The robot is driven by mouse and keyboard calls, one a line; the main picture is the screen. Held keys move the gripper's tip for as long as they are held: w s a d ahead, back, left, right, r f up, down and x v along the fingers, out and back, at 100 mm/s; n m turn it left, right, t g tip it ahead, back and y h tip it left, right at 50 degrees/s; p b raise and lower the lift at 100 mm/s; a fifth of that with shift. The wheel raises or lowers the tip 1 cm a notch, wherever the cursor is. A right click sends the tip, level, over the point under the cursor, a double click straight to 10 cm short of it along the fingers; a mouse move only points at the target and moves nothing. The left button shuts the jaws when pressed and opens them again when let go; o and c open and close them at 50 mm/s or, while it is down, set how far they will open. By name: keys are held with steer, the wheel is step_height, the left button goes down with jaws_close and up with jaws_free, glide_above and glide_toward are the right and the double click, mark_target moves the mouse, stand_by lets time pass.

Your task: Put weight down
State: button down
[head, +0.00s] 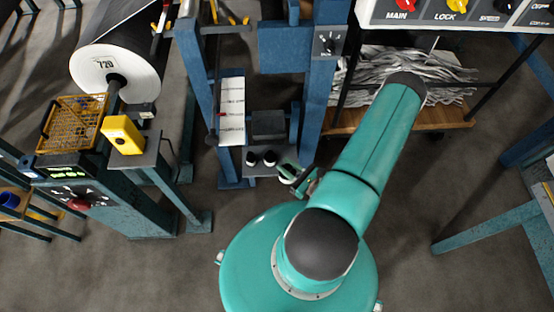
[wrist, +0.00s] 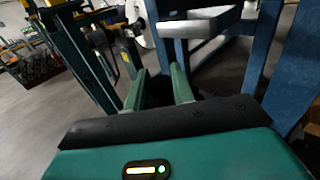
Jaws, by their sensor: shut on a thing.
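My gripper (head: 288,172) is at the right end of a low blue shelf, beside two small weights. It also shows in the wrist view (wrist: 159,88), with its two green fingers apart and closed on a dark weight (wrist: 158,94) between them. The held weight is mostly hidden by the fingers and wrist; a pale edge shows below the gripper in the head view. The left weight (head: 252,158) and the right weight (head: 270,158), with black tops and white lower parts, stand upright on the shelf. I cannot tell whether the held weight touches the shelf.
The shelf (head: 244,171) lies between blue uprights (head: 312,95) of a machine frame. A large paper roll (head: 118,70), a yellow basket (head: 75,122) and a yellow box (head: 123,135) are at left.

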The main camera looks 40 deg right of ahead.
steer(key=shift+w+d+f, duration=1.65)
steer(key=shift+f, duration=0.5)
steer(key=shift+w+d+f, duration=1.6)
steer(key=shift+w+f, duration=0.05)
steer(key=shift+f, duration=0.5)
steer(key=shift+w+d+f, duration=1.65)
steer(key=shift+f, duration=0.5)
steer(key=shift+f, duration=0.1)
steer(key=c, duration=1.2)
jaws_free()
steer(key=shift+f, duration=0.1)
steer(key=shift+s, duration=0.1)
